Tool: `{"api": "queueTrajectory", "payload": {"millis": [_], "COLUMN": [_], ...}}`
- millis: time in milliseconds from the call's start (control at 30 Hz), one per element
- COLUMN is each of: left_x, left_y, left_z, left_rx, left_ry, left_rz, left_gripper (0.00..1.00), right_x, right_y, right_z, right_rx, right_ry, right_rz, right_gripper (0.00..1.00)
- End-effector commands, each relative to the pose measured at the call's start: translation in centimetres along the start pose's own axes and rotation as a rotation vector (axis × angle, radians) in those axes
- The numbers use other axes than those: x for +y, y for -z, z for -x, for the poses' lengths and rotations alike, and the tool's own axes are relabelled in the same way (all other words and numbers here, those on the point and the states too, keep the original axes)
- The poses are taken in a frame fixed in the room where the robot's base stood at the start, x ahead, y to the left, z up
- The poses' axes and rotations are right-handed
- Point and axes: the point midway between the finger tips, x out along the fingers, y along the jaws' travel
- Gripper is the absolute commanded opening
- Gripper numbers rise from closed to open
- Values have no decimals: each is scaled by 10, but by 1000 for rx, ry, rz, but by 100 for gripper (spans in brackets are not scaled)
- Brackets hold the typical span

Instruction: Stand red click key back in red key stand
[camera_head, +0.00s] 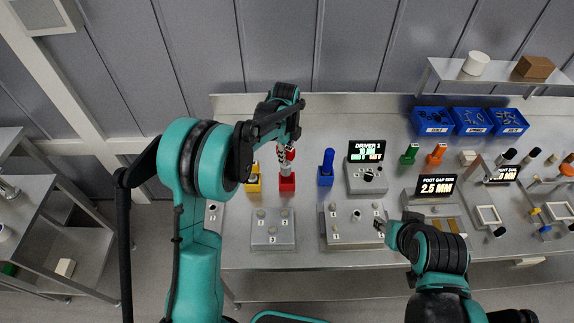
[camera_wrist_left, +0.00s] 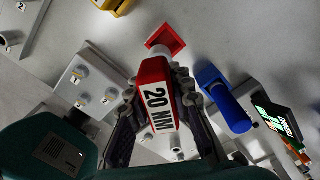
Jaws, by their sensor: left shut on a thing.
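The red click key (camera_wrist_left: 155,95) with a white "20 NM" label is held between the fingers of my left gripper (camera_wrist_left: 160,112). In the head view the key (camera_head: 290,153) is upright or nearly so, directly over the red key stand (camera_head: 287,184). The stand also shows in the left wrist view (camera_wrist_left: 172,36), just beyond the key's far end. I cannot tell whether the key's lower end is inside the stand or just above it. My right gripper (camera_head: 381,226) is low at the front of the bench, away from the key; its jaw opening is unclear.
A yellow stand (camera_head: 253,184) is left of the red stand, and a blue key in its stand (camera_head: 326,170) is to the right. The driver display box (camera_head: 367,178) stands farther right. Grey numbered blocks (camera_head: 273,237) are in front. Blue bins (camera_head: 433,121) are at the back right.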

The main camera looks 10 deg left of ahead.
Motion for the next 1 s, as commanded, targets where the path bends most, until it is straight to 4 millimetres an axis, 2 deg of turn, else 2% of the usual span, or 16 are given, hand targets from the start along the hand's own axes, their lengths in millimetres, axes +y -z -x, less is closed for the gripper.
{"api": "queueTrajectory", "payload": {"millis": [167,633,1000], "left_x": [-9,-10,-10], "left_y": [-8,-8,-8], "left_z": [-4,-6,-34], "left_rx": [0,0,0], "left_ry": [0,0,0], "left_rz": [35,37,36], "left_gripper": [0,0,0], "right_x": [0,0,0], "right_y": [2,-1,-15], "right_z": [2,-2,-21], "right_rx": [0,0,0], "right_ry": [0,0,0], "right_rz": [0,0,0], "right_gripper": [40,40,40]}}
